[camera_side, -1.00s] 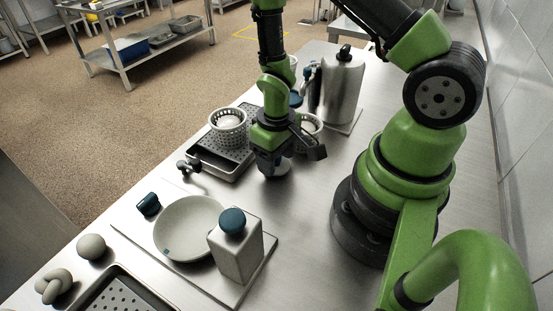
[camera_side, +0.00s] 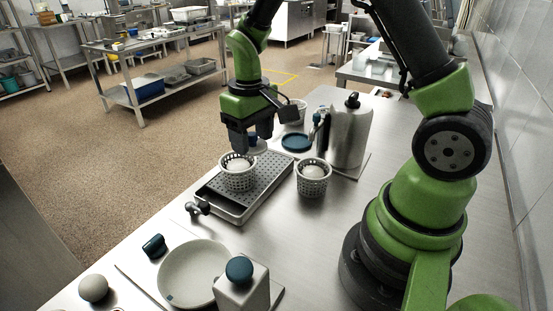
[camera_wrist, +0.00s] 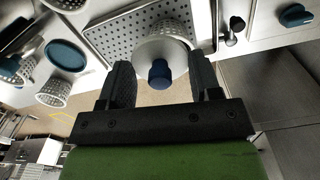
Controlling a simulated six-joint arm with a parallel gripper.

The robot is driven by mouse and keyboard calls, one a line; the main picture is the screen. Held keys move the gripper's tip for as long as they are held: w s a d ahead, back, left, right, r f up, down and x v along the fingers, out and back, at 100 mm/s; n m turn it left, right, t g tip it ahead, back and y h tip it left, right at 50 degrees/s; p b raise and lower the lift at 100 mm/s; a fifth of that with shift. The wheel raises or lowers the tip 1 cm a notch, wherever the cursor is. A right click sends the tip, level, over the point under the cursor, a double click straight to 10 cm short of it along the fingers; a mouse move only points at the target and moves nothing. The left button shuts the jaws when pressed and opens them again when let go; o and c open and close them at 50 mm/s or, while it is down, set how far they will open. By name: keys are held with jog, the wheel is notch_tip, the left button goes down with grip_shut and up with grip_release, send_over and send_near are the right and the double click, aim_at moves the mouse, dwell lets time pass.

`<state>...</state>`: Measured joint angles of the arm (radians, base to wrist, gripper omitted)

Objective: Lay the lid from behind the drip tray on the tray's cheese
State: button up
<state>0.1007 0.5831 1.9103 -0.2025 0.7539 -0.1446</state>
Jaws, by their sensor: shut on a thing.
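The drip tray (camera_side: 262,190) is a grey metal tray with a perforated top. A white perforated basket (camera_side: 238,182) stands on it, with the pale cheese (camera_side: 236,165) inside. In the wrist view, the lid covers part of the basket (camera_wrist: 172,28), and the cheese is hidden.
A second perforated basket (camera_side: 312,184) with a pale round content stands right of the tray. A metal canister (camera_side: 346,135) and a blue disc (camera_side: 296,142) are behind it. A plate (camera_side: 195,272), a blue-topped box (camera_side: 242,290) and a grey ball (camera_side: 93,288) are in front.

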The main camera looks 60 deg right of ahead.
send_near(238, 165)
jog(key=shift+f, duration=3.05)
jog(key=shift+f, duration=0.2)
jog(key=o, duration=1)
notch_tip(238, 165, up, 8)
